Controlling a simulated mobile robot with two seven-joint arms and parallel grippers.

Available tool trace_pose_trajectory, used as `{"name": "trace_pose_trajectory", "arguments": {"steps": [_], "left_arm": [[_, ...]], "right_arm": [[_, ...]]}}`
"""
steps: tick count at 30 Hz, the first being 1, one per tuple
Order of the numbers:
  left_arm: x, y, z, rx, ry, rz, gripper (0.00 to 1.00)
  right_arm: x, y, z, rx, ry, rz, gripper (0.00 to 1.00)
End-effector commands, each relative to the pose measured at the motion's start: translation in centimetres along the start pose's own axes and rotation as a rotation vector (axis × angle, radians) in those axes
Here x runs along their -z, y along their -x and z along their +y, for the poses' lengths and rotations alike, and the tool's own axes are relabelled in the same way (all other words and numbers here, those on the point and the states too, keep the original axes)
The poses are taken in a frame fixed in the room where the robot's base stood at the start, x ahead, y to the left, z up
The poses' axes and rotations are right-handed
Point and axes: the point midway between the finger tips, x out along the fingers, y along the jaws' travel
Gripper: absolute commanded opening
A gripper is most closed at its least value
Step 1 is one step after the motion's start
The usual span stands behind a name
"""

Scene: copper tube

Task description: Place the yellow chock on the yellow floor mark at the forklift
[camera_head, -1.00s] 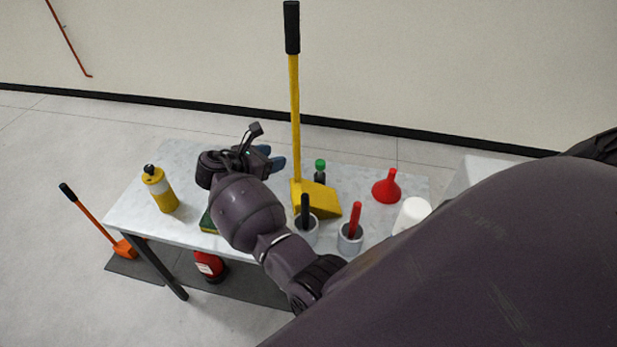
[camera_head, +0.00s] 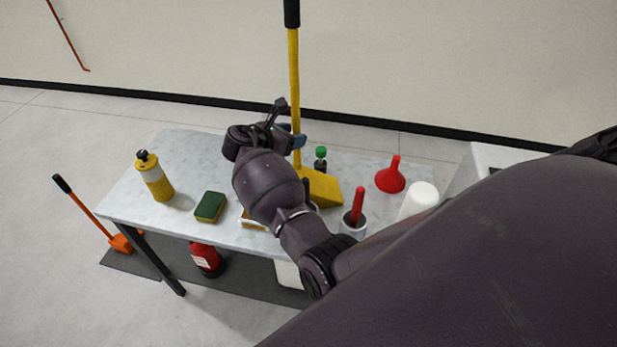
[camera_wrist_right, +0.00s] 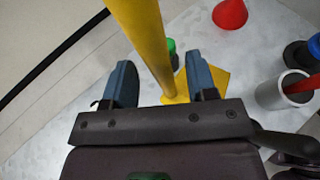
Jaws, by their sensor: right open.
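The yellow chock (camera_head: 322,188) stands on the table with its long yellow handle upright and a black grip (camera_head: 292,14) at the top. In the right wrist view the yellow handle (camera_wrist_right: 143,35) rises between the two blue fingers. My right gripper (camera_head: 299,141) is open, with its fingers on either side of the handle and a gap to the finger at right; it also shows in the right wrist view (camera_wrist_right: 163,82). My right forearm hides part of the chock's base. The left gripper, the forklift and the yellow floor mark are not in view.
The grey table (camera_head: 170,215) also holds a yellow bottle (camera_head: 155,177), a green sponge (camera_head: 210,207), a green-capped bottle (camera_head: 320,160), a red funnel (camera_head: 391,176), a cup with a red handle (camera_head: 354,225) and a white cylinder (camera_head: 419,201). An orange chock (camera_head: 121,243) stands on the floor at left.

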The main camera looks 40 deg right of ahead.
Motion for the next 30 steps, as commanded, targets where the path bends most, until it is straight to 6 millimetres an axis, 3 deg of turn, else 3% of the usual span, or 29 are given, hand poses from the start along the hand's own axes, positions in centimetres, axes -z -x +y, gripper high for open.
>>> {"name": "trace_pose_trajectory", "arguments": {"steps": [6,15,25,30], "left_arm": [[-1.1,-0.8,0.1,-0.001,-0.001,-0.001,0.52],[-1.0,-0.7,0.1,-0.001,-0.003,0.002,0.52],[-1.2,-0.6,0.1,0.000,-0.002,-0.003,0.52],[-1.5,-0.5,0.0,0.000,-0.002,-0.007,0.52]], "right_arm": [[0.1,-1.7,-0.1,0.001,0.000,-0.001,0.52],[-0.1,-1.8,0.0,0.000,0.000,-0.001,0.51],[-0.1,-1.7,-0.1,0.000,0.000,-0.001,0.00],[0.0,-1.7,-0.1,0.000,0.000,-0.001,0.00]]}}
